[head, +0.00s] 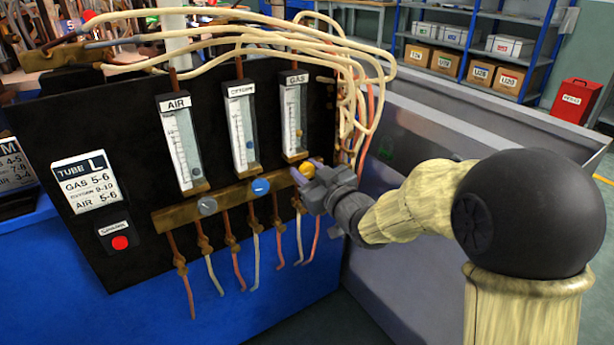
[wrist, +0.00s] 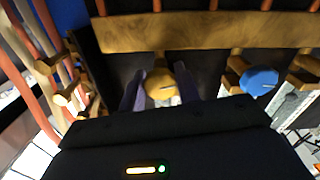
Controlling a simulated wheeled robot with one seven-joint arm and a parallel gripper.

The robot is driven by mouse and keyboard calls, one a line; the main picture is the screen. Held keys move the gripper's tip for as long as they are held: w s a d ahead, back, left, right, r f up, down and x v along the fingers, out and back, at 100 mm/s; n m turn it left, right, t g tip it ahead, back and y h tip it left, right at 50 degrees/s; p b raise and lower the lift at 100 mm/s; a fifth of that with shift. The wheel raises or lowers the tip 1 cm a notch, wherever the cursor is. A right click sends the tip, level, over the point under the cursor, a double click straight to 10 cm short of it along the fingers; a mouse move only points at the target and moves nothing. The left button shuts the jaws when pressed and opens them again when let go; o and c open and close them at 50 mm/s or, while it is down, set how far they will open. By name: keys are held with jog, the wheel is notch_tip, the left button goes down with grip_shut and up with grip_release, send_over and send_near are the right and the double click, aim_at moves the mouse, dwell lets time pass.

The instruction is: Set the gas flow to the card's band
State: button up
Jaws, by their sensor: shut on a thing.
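The black panel carries three flow tubes: air (head: 182,145), oxygen (head: 243,128) and gas (head: 294,118). The gas float shows as a small yellowish bead low in its tube; its scale reading is too small to tell. The card (head: 87,183) reads TUBE L, with GAS 5-6 and AIR 5-6; its oxygen line is blurred. The yellow gas knob (head: 308,170) sits at the right end of the brass bar. My gripper (head: 304,173) is shut on this knob. In the wrist view the knob (wrist: 161,82) lies between the two fingers (wrist: 160,92).
The blue oxygen knob (head: 261,187) and grey air knob (head: 207,206) sit left of the gas knob on the brass bar (head: 232,198). Pale hoses (head: 355,75) hang close above my wrist. A red spark button (head: 120,242) is at lower left.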

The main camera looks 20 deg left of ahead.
jog(key=shift+n+b, duration=0.35)
jog(key=shift+n, duration=0.45)
jog(key=o, duration=1)
jog(key=shift+c, duration=0.2)
jog(key=v, duration=1.7)
jog(key=shift+s, duration=0.2)
jog(key=shift+d, duration=0.15)
